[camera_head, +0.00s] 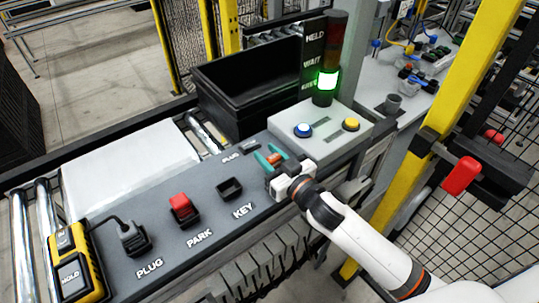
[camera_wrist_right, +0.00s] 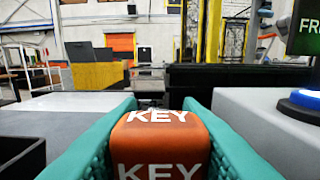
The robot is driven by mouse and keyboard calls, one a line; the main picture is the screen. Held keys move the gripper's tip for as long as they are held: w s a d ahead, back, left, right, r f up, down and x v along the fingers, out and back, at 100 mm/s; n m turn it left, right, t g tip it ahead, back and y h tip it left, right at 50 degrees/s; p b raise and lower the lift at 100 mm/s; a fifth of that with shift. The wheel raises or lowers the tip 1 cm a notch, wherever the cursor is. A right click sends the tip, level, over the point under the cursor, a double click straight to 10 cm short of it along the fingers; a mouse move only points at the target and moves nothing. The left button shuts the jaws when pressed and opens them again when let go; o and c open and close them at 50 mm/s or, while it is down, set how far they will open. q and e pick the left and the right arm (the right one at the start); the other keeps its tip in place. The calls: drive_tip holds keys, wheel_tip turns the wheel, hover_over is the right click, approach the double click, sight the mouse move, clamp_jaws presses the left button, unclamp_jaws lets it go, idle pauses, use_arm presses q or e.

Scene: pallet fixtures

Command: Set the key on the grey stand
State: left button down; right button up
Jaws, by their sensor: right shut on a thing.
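The key is an orange block marked KEY (camera_head: 276,159), between the teal fingers of my right gripper (camera_head: 271,158). In the right wrist view the key (camera_wrist_right: 160,143) fills the gap between both fingers, and the gripper is shut on it. A long dark grey stand (camera_head: 205,238) carries labelled sockets. My right gripper holds the key over its far right part; I cannot tell whether the key touches the surface. The socket marked KEY (camera_head: 230,188) is empty, to the left of the gripper. My left gripper is not in view.
A red block (camera_head: 181,207) sits at PARK and a dark plug (camera_head: 132,238) at PLUG. A yellow HOLD device (camera_head: 77,264) is at the left end. A light grey button box (camera_head: 325,134), a lit signal tower (camera_head: 327,82) and a black bin (camera_head: 252,85) stand behind. A yellow post (camera_head: 440,130) rises at right.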

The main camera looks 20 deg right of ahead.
drive_tip(key=shift+f, duration=0.25)
drive_tip(key=o, duration=0.8)
drive_tip(key=shift+r, duration=0.1)
drive_tip(key=shift+o, duration=0.8)
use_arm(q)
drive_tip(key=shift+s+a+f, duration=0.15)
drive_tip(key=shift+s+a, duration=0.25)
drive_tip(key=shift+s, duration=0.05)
use_arm(e)
drive_tip(key=shift+r, duration=0.2)
use_arm(q)
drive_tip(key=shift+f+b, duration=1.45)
drive_tip(key=shift+b, duration=0.1)
use_arm(e)
drive_tip(key=v, duration=1.2)
